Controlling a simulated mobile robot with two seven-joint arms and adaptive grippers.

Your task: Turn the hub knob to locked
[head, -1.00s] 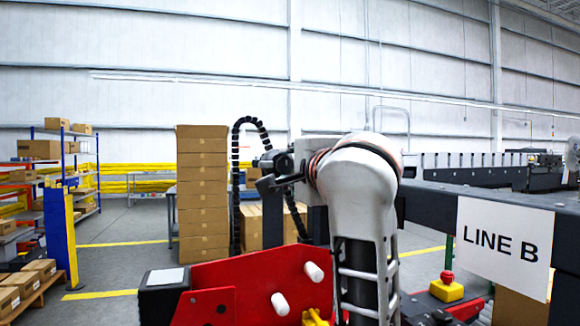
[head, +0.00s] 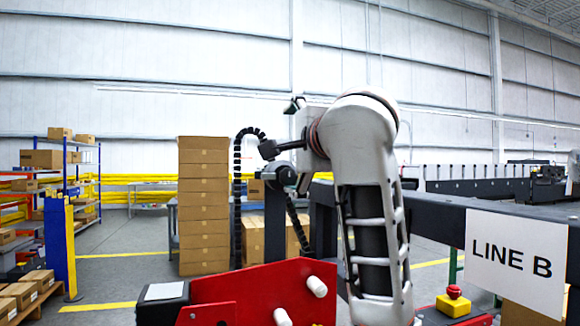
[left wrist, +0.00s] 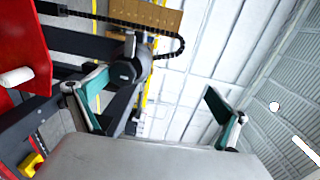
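The hub (head: 279,172) is a dark round unit on a dark post in the middle of the head view. It also shows in the left wrist view (left wrist: 127,73), with a grey knob-like piece (left wrist: 130,44) standing out from it. I cannot read which setting it is at. My left gripper (head: 281,126) is just above the hub in the head view, fingers spread. In the left wrist view its teal-padded fingers (left wrist: 148,90) are wide apart with nothing held between them. The hub lies beyond them, nearer the lower finger, with no clear contact. My right gripper is out of view.
A red panel with white pegs (head: 262,285) stands at the front. A black cable chain (head: 238,190) hangs left of the hub. A dark beam with the LINE B sign (head: 512,262) and an emergency-stop button (head: 454,298) are right. Stacked cartons (head: 203,210) stand behind.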

